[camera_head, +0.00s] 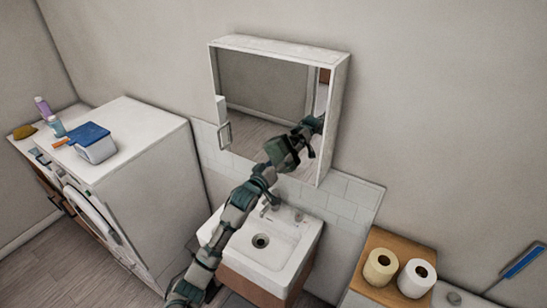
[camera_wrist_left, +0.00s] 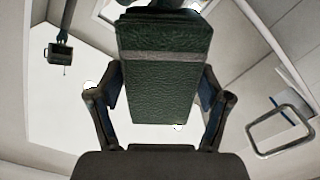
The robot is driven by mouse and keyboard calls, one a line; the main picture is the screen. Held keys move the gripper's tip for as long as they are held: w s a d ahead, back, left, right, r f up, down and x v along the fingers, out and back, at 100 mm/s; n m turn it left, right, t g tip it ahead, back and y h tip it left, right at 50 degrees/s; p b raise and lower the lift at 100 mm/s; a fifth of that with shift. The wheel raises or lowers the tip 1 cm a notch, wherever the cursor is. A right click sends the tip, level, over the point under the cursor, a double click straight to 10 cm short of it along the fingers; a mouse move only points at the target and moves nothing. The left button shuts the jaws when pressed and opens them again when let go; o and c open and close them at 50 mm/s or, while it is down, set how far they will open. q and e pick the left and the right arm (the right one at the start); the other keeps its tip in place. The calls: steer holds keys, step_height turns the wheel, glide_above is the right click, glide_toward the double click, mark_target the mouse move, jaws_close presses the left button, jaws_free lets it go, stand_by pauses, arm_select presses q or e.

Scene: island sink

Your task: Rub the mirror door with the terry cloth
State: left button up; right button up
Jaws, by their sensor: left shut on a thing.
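The mirror door (camera_head: 262,85) is the front of a white wall cabinet above the sink. Its metal handle (camera_head: 225,135) is at the lower left, and shows at the right in the left wrist view (camera_wrist_left: 281,131). My left gripper (camera_head: 284,156) is in front of the door's lower right part, shut on the dark green folded terry cloth (camera_wrist_left: 165,85). The cloth has a paler stripe and sits between the fingers. A reflection of my arm shows in the mirror. I cannot tell whether the cloth touches the glass. My right gripper is not in view.
The sink (camera_head: 285,245) with its tap (camera_head: 268,204) is below my left arm. A washing machine (camera_head: 150,190) carrying a blue-lidded box (camera_head: 92,143) and bottles stands at the left. Two toilet rolls (camera_head: 380,268) are on a wooden tray at the right.

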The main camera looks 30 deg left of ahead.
mark_target(290, 166)
arm_select(q)
steer(key=shift+s+d+p, duration=0.1)
steer(key=shift+d+p, duration=0.55)
steer(key=shift+d, duration=0.5)
steer(key=shift+s+d+p, duration=0.1)
steer(key=shift+d+p, duration=0.35)
steer(key=shift+d, duration=0.6)
steer(key=shift+p, duration=0.3)
steer(key=shift+w+a, duration=0.2)
steer(key=shift+a, duration=2.95)
steer(key=a+b, duration=0.1)
steer(key=a, duration=0.5)
steer(key=shift+w, duration=0.3)
